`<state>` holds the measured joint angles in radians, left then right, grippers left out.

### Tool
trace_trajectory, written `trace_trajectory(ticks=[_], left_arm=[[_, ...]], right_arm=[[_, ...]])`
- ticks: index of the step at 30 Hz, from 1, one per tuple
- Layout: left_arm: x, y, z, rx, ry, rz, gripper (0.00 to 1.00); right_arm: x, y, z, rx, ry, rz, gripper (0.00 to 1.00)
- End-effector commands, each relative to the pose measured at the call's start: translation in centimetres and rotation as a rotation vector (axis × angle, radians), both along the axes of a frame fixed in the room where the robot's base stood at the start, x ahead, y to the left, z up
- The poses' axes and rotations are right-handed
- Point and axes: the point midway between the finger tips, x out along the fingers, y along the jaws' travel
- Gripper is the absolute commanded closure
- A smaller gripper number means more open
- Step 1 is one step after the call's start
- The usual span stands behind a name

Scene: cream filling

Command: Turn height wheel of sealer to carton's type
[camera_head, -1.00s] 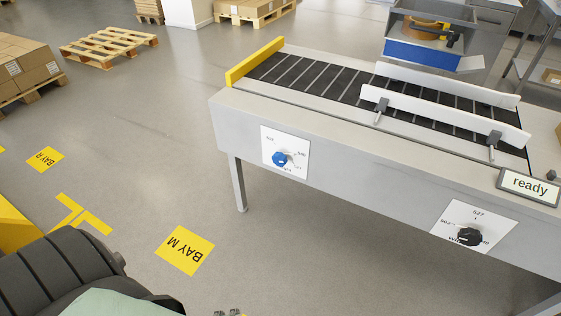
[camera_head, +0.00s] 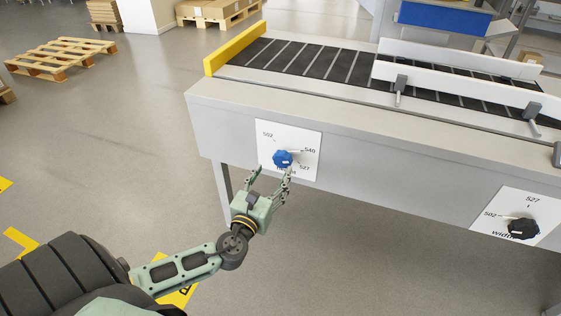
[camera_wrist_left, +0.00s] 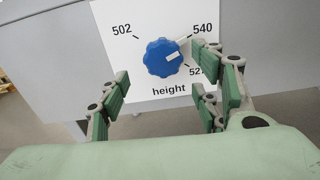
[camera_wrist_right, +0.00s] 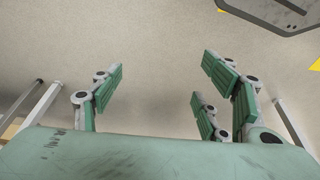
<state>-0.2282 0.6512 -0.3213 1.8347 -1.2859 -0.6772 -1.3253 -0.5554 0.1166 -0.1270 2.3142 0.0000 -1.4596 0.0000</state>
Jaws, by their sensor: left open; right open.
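The blue height wheel (camera_head: 283,158) sits on a white dial plate (camera_head: 304,140) on the sealer's front (camera_head: 380,165). In the left wrist view, the wheel (camera_wrist_left: 157,62) has a white mark pointing right and slightly up, roughly toward 540. The plate reads 502 upper left, 540 upper right and 527 lower right, partly covered by a finger. My left gripper (camera_head: 274,173) is open just below and in front of the wheel, its fingers spread to either side. I see no contact. My right gripper (camera_wrist_right: 160,85) is open and empty above bare floor.
A black width wheel (camera_head: 523,229) on its own plate is at right on the same front panel. The belt (camera_head: 320,62) with white guide rails (camera_head: 450,83) lies above. A pallet (camera_head: 60,55) stands far left. The floor before the sealer is clear.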

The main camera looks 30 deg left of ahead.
Motion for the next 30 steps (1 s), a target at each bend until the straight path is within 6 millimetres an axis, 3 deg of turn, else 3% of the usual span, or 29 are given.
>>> trace_trajectory(ticks=[15,27,30], left_arm=[[6.6,1.6,0.1,0.001,-0.003,0.002,0.41],[7.5,1.8,0.1,-0.001,0.0,0.0,0.41],[7.4,1.8,0.1,-0.001,0.0,0.0,0.48]], right_arm=[[-0.7,-0.1,2.7,0.0,-0.015,-0.002,0.31],[-0.9,-0.2,3.3,0.001,-0.017,-0.002,0.31],[-0.9,-0.2,3.3,0.001,-0.017,-0.002,0.31]])
